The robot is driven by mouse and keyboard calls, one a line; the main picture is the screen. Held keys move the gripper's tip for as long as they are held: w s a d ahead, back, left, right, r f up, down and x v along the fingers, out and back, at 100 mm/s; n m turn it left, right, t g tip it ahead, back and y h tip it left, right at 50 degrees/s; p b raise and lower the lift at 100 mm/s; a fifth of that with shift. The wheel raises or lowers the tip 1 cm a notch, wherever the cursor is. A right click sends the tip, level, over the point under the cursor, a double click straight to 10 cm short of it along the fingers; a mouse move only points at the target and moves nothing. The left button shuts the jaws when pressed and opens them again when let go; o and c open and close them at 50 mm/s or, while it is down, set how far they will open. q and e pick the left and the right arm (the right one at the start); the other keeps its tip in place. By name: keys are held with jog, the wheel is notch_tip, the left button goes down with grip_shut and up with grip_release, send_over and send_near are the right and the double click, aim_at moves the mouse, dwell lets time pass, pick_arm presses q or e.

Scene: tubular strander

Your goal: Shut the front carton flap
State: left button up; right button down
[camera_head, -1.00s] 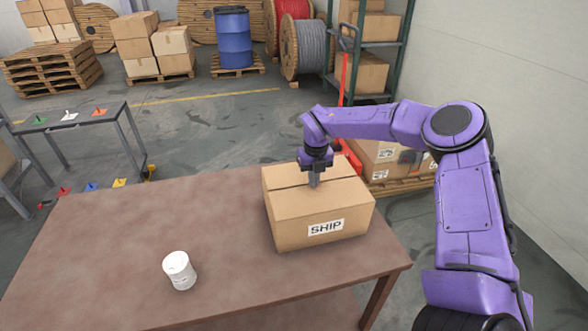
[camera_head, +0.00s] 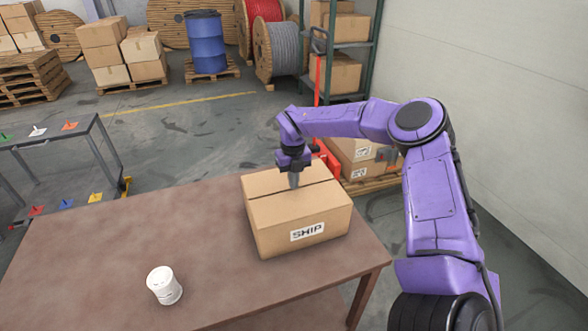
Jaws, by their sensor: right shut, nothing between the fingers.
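The carton (camera_head: 275,235) stands on the brown table near its right end, with a SHIP label on its front side. Its front flap (camera_head: 300,206) lies flat across the top. The back flap (camera_head: 268,182) lies flat too, with a dark seam between the two. My right gripper (camera_head: 295,184) is shut and empty, pointing down at the top of the carton near the seam. I cannot tell whether its fingertips touch the cardboard. My left gripper is not in view.
A white cylindrical container (camera_head: 164,285) stands on the table (camera_head: 90,255) left of the carton. The table's left and middle are otherwise clear. A shelf rack and pallet with cartons (camera_head: 360,160) stand behind on the floor. A wall is at the right.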

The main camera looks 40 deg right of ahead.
notch_tip(320, 180, up, 4)
jog(key=shift+w+r+p, duration=0.1)
jog(key=shift+w+p, duration=0.05)
jog(key=shift+p, duration=0.6)
notch_tip(320, 180, up, 9)
jog(key=b, duration=0.3)
